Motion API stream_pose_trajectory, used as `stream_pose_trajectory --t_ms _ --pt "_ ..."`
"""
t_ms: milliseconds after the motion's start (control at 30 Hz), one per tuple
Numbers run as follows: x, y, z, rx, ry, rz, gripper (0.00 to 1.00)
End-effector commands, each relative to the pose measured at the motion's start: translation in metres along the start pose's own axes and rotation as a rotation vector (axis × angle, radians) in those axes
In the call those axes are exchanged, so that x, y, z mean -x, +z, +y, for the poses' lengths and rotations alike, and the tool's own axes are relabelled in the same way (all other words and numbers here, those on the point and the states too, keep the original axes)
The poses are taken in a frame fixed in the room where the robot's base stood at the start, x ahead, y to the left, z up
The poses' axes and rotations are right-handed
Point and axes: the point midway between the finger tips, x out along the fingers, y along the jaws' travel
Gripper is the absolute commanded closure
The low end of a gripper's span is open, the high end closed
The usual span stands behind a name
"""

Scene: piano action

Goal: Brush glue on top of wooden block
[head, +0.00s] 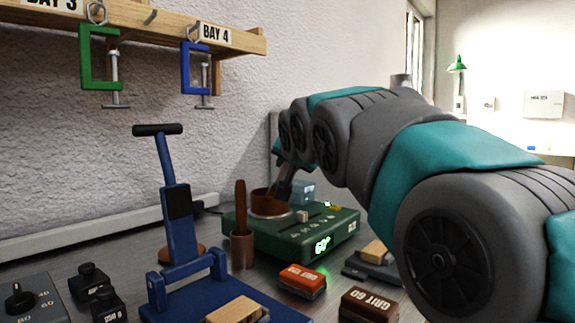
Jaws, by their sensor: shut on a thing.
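My gripper (282,192) reaches down to the right rim of a small brown pot (263,201) and appears shut on it. The pot is upright at a pale ring on the green heater (304,236), whose display reads 60°. Its contents are hidden. A brown-handled tool, perhaps the brush (240,206), stands in a copper-coloured cup (242,250) left of the heater. One pale wooden block (237,309) lies on the blue press base at the front. Another wooden piece (375,249) sits on a grey holder right of the heater.
A blue lever press (178,220) stands left of the cup. Black weights (92,281) and a dial box (27,301) are at front left. An orange box (301,280) and a brown grit block (368,305) lie in front of the heater. Clamps hang from a shelf above.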

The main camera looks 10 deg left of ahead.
Motion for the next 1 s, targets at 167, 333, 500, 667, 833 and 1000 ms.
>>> stream_pose_trajectory --t_ms 167,333,500,667,833,1000 --pt "0.005 -0.011 -0.006 -0.001 0.000 0.001 1.00" --pt "0.011 -0.022 -0.013 -0.002 -0.003 0.004 1.00" --pt "0.015 -0.032 -0.019 -0.001 -0.003 0.005 1.00" --pt "0.018 -0.040 -0.023 -0.001 -0.001 0.003 1.00" --pt "0.023 -0.050 -0.030 -0.002 -0.003 0.005 1.00" --pt "0.025 -0.054 -0.032 -0.001 -0.001 0.001 1.00"
